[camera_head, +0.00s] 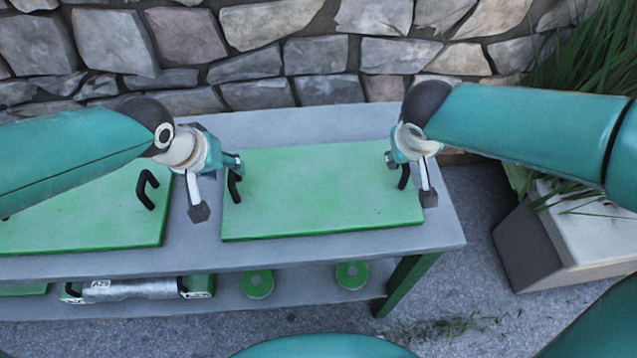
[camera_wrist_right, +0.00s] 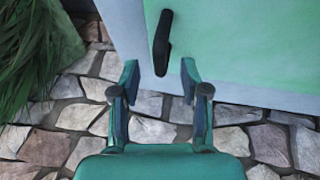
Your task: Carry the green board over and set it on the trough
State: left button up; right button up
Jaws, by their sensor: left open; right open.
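The green board (camera_head: 320,190) lies flat on the grey bench, with a black handle at each end. My left gripper (camera_head: 216,188) is open at the left handle (camera_head: 233,186), one finger on either side of it in the picture. My right gripper (camera_head: 410,178) is open at the right handle (camera_head: 404,178). In the right wrist view, the black handle (camera_wrist_right: 162,43) stands just beyond the open fingertips (camera_wrist_right: 159,78), roughly between them. The fingers are not closed on it. A pale grey block-like planter (camera_head: 570,235) at the right may be the trough; I cannot tell for sure.
A second green board (camera_head: 85,215) with a black handle lies on the bench (camera_head: 300,255) to the left. A silver roller (camera_head: 135,290) and green discs (camera_head: 257,284) sit on the lower shelf. A stone wall (camera_head: 300,55) stands behind, and grass (camera_head: 590,70) at the right.

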aim_at(230, 172)
pick_arm(q)
jog(key=shift+x, duration=2.15)
pick_arm(e)
jog(key=shift+x, duration=2.15)
pick_arm(q)
grip_shut()
pick_arm(e)
grip_shut()
pick_arm(q)
jog(key=shift+d+r, duration=0.1)
pick_arm(e)
jog(key=shift+r, duration=0.1)
